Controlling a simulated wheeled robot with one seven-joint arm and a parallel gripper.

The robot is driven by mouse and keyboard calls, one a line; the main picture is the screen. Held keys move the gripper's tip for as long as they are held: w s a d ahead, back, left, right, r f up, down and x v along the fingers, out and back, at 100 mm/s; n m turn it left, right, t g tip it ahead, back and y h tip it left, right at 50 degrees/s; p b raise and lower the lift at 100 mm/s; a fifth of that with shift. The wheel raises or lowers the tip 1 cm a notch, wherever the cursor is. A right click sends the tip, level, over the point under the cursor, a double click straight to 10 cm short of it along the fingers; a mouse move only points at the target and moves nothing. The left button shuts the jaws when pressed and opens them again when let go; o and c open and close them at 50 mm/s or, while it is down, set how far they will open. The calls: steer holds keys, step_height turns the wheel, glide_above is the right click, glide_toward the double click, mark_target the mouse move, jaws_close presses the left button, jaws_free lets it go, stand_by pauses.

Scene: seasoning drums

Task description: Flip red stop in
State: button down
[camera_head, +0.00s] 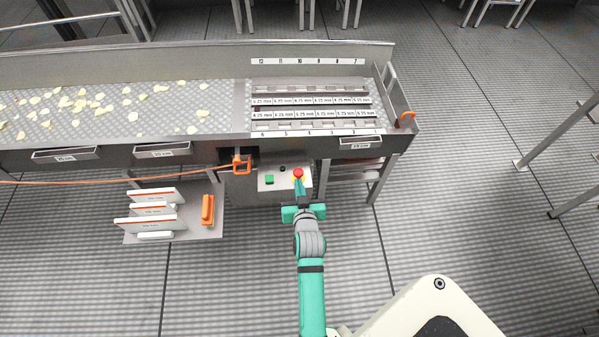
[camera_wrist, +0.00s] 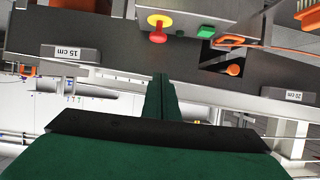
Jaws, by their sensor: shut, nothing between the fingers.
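The red stop (camera_head: 298,173) is a round red button on a yellow base, on the right of a light control box under the conveyor. In the wrist view the red stop (camera_wrist: 157,37) shows at the upper middle, standing out from its yellow base. My gripper (camera_head: 300,190) is shut and empty, just in front of the box and close below the red stop in the head view. In the wrist view the shut fingertips of my gripper (camera_wrist: 160,76) point just below the red stop, with a small gap between them in the picture. Actual contact cannot be told.
A green button (camera_head: 269,179) and a small black knob (camera_head: 282,168) share the box. An orange hook-like part (camera_head: 242,163) with an orange cable is at its left. A low shelf (camera_head: 213,227) with white panels stands left.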

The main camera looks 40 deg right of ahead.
steer(key=shift+w+d+r, duration=0.1)
steer(key=shift+w+d, duration=0.05)
steer(key=shift+d, duration=0.3)
steer(key=shift+w+d+r, duration=0.1)
steer(key=shift+w+d, duration=0.05)
steer(key=shift+d, duration=0.25)
glide_above(299, 173)
steer(key=s, duration=0.1)
step_height(299, 173, down, 4)
steer(key=shift+r, duration=0.1)
steer(key=shift+a+f, duration=0.2)
steer(key=shift+f, duration=0.45)
steer(key=shift+a+f, duration=0.15)
steer(key=shift+f, duration=0.45)
steer(key=shift+a+f, duration=0.15)
steer(key=shift+f, duration=0.55)
steer(key=shift+s+f, duration=0.1)
steer(key=shift+f, duration=0.05)
